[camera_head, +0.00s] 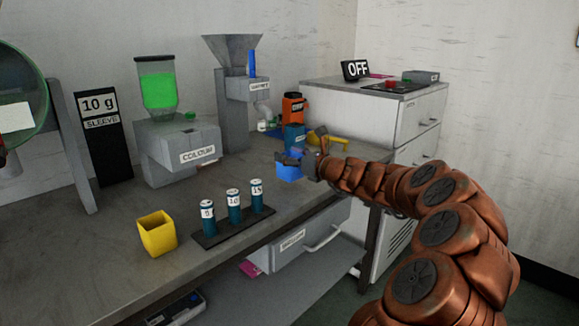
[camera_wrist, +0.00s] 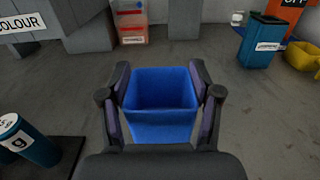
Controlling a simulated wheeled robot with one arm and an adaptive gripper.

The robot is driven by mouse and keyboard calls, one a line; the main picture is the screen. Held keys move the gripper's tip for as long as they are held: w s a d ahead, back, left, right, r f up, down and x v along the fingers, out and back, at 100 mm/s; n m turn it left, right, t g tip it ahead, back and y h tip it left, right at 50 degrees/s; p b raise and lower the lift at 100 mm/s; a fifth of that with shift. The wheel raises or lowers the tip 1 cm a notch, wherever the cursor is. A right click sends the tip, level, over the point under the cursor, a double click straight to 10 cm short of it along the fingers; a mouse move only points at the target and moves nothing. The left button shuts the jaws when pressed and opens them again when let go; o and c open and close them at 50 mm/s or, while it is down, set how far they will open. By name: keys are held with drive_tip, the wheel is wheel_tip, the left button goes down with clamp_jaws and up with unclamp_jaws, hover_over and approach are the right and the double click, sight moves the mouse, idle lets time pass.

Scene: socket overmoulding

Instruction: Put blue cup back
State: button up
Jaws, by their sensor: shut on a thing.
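A blue square cup (camera_head: 289,171) is in my gripper (camera_head: 298,160), over the right part of the workbench in the head view. In the wrist view the blue cup (camera_wrist: 161,104) is upright with its open top showing, and it looks empty. The two fingers of my gripper (camera_wrist: 161,112) press on its left and right sides. I cannot tell whether the cup's base touches the bench.
Left on the bench (camera_head: 100,225) are a yellow cup (camera_head: 157,234), several teal cylinders (camera_head: 233,206) on a dark stand, and a COLOUR dispenser (camera_head: 180,150). Behind my gripper are a blue bin (camera_head: 294,136), an orange container (camera_head: 293,107) and a grey hopper machine (camera_head: 233,110).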

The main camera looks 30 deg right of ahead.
sight(299, 168)
drive_tip(key=shift+w+d, duration=0.1)
drive_tip(key=shift+w, duration=0.15)
drive_tip(key=shift+f+b, duration=0.75)
drive_tip(key=shift+f, duration=0.95)
drive_tip(key=shift+f, duration=0.15)
drive_tip(key=o, duration=1.2)
drive_tip(key=shift+s+d+r, duration=0.2)
drive_tip(key=shift+s, duration=0.05)
drive_tip(key=p+v, duration=0.1)
drive_tip(key=v, duration=1)
drive_tip(key=shift+s+p, duration=0.2)
drive_tip(key=shift+p, duration=0.2)
drive_tip(key=shift+a, duration=0.1)
